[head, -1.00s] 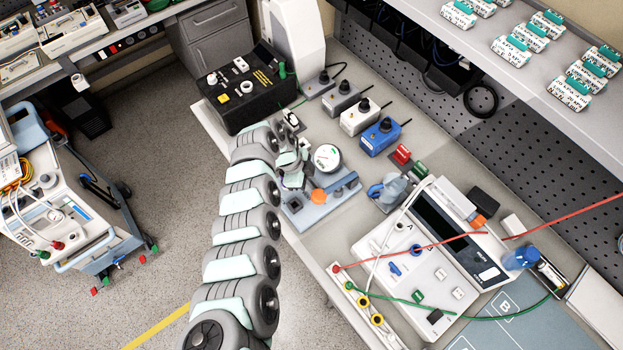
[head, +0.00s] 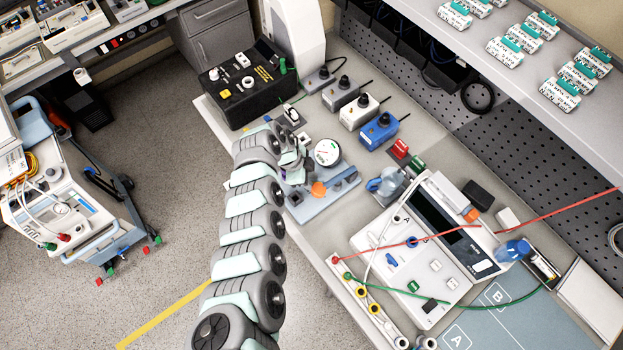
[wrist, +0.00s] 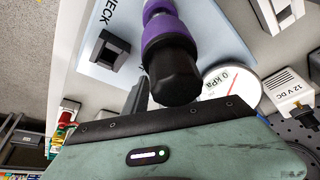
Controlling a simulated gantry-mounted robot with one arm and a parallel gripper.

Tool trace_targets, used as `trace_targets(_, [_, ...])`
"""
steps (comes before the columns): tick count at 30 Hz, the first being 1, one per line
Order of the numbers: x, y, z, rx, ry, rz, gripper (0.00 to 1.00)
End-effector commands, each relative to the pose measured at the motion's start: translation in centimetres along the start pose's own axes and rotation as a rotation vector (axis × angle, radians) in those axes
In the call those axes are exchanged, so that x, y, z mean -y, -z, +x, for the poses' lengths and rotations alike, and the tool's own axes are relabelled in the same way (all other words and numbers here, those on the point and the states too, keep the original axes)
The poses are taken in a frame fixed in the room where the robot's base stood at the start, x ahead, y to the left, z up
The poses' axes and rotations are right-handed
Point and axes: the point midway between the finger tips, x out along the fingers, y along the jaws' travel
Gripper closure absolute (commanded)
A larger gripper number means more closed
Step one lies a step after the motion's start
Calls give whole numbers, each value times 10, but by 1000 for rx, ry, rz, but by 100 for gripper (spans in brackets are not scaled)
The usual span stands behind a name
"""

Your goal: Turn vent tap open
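A blue-grey gauge plate (head: 335,199) lies on the bench. It carries a round white gauge (head: 327,152), reading 0 kPa in the wrist view (wrist: 222,84), and an orange disc (head: 319,189). My gripper (head: 292,163) is at the left of the gauge, low over the plate; its fingers are too small to make out. In the wrist view, my green gripper body fills the bottom. A purple-and-black cylindrical part (wrist: 171,55) stands just beyond its black edge, beside the gauge. I cannot tell whether this part or the orange disc is the vent tap, nor whether the fingers touch anything.
A black box with knobs (head: 245,92) stands behind my gripper. Several small adapter boxes, one of them blue (head: 380,131), line the back of the bench.

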Motion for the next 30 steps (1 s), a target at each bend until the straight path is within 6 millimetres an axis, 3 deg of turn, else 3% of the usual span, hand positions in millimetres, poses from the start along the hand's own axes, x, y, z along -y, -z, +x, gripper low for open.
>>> trace_targets(8, [1,-1,-8,0,4,-1,68])
trace_targets(24, [2,-1,-90,1,6,-1,68])
trace_targets(30, [0,0,-105,0,0,0,68])
